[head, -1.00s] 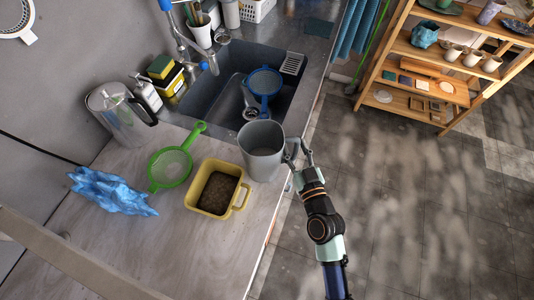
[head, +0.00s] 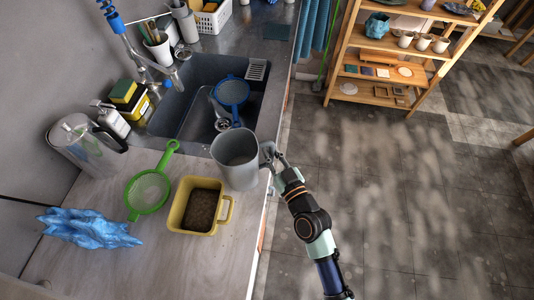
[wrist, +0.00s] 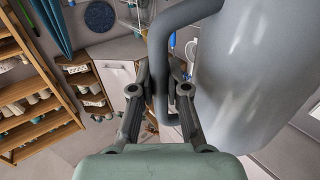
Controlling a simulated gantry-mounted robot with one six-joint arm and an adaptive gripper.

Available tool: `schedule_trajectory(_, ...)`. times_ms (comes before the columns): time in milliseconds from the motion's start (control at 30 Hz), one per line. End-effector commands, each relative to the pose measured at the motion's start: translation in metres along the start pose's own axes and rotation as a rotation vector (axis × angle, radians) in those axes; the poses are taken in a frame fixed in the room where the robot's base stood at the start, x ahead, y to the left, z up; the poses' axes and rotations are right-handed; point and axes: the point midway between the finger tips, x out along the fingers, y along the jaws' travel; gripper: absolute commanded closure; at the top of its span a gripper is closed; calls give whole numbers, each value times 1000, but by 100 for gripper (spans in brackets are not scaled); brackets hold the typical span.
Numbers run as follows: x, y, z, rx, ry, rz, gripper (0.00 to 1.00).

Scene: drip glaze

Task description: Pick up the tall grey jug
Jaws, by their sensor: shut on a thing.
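The tall grey jug (head: 237,165) is upright at the counter's right edge, its open mouth facing up. Its handle is on the right side, toward my gripper. My gripper (head: 270,160) reaches in from the right and is shut on this handle. In the wrist view the jug's grey body (wrist: 245,75) fills the right side, and its handle passes between the fingers of my gripper (wrist: 165,95). I cannot tell whether the jug's base touches the counter.
A yellow tub (head: 184,211) with dark contents stands just left of the jug. A green sieve (head: 149,191), a blue crumpled thing (head: 88,228) and a clear pitcher (head: 85,145) are further left. The sink (head: 190,110) with a blue strainer (head: 232,92) lies behind. Open floor is to the right.

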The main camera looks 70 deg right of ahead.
Motion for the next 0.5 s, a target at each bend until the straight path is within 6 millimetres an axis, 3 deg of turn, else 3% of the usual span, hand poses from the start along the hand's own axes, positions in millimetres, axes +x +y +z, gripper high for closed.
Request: schedule_trajectory(500, 0, 0, -70, 2, 7, 0, 100)
